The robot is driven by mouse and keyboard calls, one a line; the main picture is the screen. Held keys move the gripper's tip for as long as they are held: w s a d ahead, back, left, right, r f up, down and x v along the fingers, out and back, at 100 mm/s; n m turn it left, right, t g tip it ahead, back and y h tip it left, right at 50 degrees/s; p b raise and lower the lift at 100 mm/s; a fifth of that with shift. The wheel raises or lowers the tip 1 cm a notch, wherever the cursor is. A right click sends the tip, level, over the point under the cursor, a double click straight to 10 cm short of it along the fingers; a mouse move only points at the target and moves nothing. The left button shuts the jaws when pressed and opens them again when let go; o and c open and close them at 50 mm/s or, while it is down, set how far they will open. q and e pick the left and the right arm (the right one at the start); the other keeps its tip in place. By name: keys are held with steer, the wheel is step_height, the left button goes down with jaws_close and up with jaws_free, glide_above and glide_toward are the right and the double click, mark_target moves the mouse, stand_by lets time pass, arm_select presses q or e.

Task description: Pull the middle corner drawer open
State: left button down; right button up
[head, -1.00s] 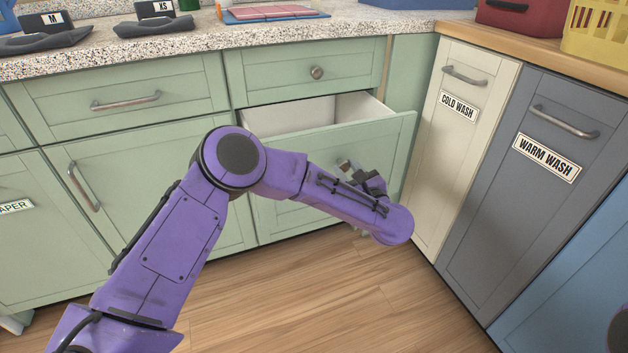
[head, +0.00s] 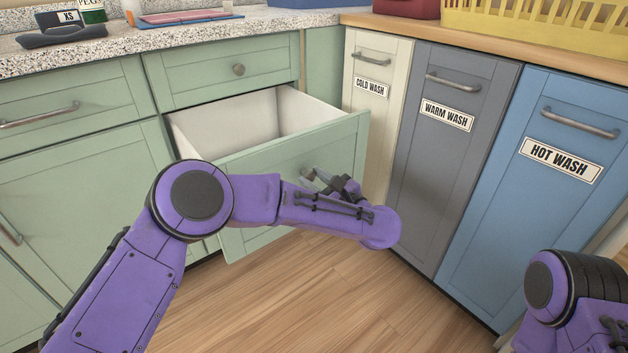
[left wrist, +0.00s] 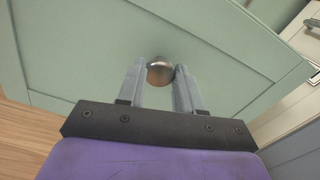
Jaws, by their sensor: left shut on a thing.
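The middle corner drawer (head: 283,148) is a green front with a white interior, pulled well out below a shut top drawer (head: 220,72). Its inside looks empty. My left gripper (head: 318,180) is at the drawer front, partly hidden by my own wrist in the head view. In the left wrist view, the fingers of my left gripper (left wrist: 158,82) are on either side of the round metal knob (left wrist: 159,71), shut on it. My right arm shows at the lower right, but its gripper is out of view.
Right of the drawer are cream (head: 369,110), grey (head: 448,150) and blue (head: 540,190) fronts labelled cold, warm and hot wash. The open drawer's right edge is close to the cream front. Wooden floor (head: 290,300) is clear.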

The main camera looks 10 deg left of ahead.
arm_select(q)
steer(key=c, duration=0.8)
jaws_free()
steer(key=shift+o, duration=0.2)
steer(key=p+v, duration=0.2)
steer(key=v, duration=0.8)
steer(key=shift+s, duration=0.2)
steer(key=shift+d, duration=0.1)
